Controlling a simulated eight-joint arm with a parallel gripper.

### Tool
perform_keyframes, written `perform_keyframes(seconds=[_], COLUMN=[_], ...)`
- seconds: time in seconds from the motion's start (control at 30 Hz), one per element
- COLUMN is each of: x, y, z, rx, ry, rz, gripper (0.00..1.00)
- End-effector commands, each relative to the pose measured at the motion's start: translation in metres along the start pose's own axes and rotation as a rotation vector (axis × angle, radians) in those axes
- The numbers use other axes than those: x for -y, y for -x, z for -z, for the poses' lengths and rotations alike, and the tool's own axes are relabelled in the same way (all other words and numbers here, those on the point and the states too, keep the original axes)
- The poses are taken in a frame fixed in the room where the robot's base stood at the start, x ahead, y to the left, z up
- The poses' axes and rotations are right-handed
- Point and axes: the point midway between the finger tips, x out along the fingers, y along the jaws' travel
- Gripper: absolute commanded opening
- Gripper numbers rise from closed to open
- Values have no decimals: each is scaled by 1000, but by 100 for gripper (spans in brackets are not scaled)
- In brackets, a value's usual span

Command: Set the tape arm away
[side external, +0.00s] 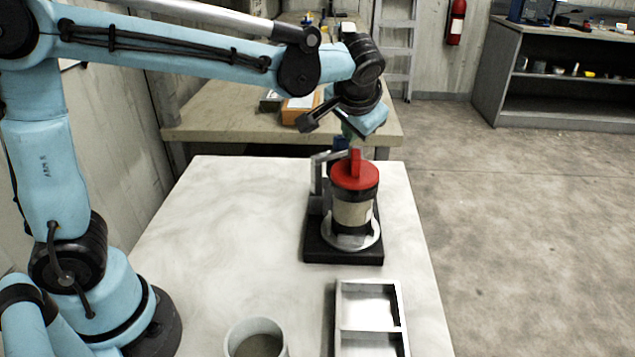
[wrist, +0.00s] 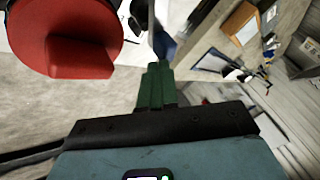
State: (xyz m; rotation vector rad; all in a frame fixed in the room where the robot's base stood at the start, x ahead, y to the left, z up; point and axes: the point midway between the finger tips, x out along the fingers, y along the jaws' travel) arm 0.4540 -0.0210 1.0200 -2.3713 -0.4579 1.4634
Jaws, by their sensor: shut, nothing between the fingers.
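A core liner (side external: 352,213) stands upright on a round metal plate on a black base (side external: 342,251). Its red cap (side external: 355,174) has a raised grip bar; the cap also shows at the upper left of the wrist view (wrist: 45,22). A grey bent arm (side external: 318,172), which looks like the tape arm, rises at the left of the liner and reaches behind the cap. A dark blue piece (side external: 341,143) shows at its upper end. My gripper (side external: 348,133) is above and behind the cap. Its green fingers (wrist: 154,70) are shut and empty. Whether they touch the arm cannot be told.
A two-compartment metal tray (side external: 369,334) and a white round cup (side external: 256,341) stand at the front of the white table (side external: 215,215). The table's left half is clear. A wooden bench (side external: 225,118) with an orange box (side external: 298,108) stands behind.

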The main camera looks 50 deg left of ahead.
Motion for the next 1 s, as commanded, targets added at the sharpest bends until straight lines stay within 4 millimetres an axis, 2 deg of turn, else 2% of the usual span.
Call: perform_keyframes(seconds=[0.4,1.0], x=[14,20], y=[-12,-16], z=[8,8], rx=[130,126], ry=[244,236], rz=[129,124], gripper=[0,0])
